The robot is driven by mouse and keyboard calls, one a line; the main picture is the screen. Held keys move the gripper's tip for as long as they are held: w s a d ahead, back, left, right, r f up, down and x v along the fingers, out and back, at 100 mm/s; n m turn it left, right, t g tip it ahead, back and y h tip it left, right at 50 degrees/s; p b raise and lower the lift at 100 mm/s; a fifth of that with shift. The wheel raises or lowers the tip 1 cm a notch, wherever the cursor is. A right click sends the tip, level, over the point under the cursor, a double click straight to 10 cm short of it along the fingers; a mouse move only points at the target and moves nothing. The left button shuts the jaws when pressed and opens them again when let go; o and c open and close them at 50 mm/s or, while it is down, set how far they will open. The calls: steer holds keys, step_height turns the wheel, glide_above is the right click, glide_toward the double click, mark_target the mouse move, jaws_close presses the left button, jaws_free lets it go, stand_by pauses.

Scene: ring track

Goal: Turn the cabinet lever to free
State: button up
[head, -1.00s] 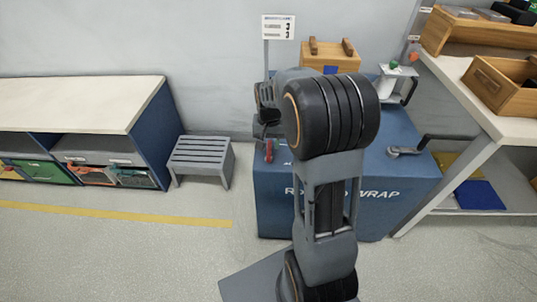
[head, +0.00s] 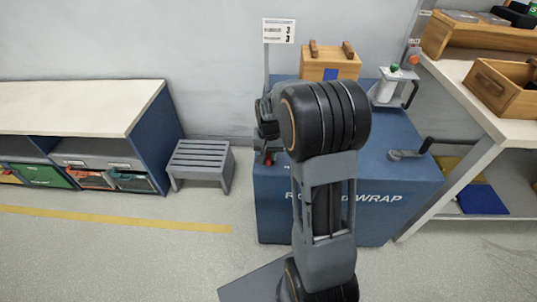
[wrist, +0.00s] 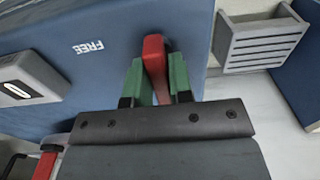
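The cabinet is the blue box (head: 275,212) with white lettering on its front. Its red lever (wrist: 153,54) shows in the wrist view between the two green fingertips of my gripper (wrist: 158,80). Both fingers appear to touch its sides, so my gripper looks shut on it. In the head view only a little of the red lever (head: 268,160) shows at the cabinet's front left corner, and my arm hides most of the gripper.
A wooden box (head: 330,66), a white dispenser (head: 386,91) and a dark crank (head: 408,154) are on the cabinet. A grey slatted stool (head: 200,163) stands to its left. A white-topped bench (head: 75,108) is further left, and shelves (head: 480,100) stand at right.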

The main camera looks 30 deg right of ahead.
jaws_close()
steer(key=shift+r+m+p, duration=0.1)
steer(key=shift+m+p, duration=0.2)
steer(key=shift+m, duration=0.1)
steer(key=m+p, duration=0.2)
steer(key=shift+s+m, duration=0.1)
steer(key=shift+m, duration=0.3)
steer(key=m+p, duration=0.1)
steer(key=m, duration=0.1)
steer(key=m+p, duration=0.1)
steer(key=m, duration=0.1)
steer(key=shift+s+d+m, duration=0.15)
steer(key=shift+m, duration=0.15)
steer(key=m+p, duration=0.2)
steer(key=m, duration=0.3)
steer(key=shift+s, duration=0.15)
steer(key=m+p, duration=0.1)
steer(key=m, duration=0.3)
steer(key=shift+s, duration=0.1)
steer(key=shift+m, duration=0.6)
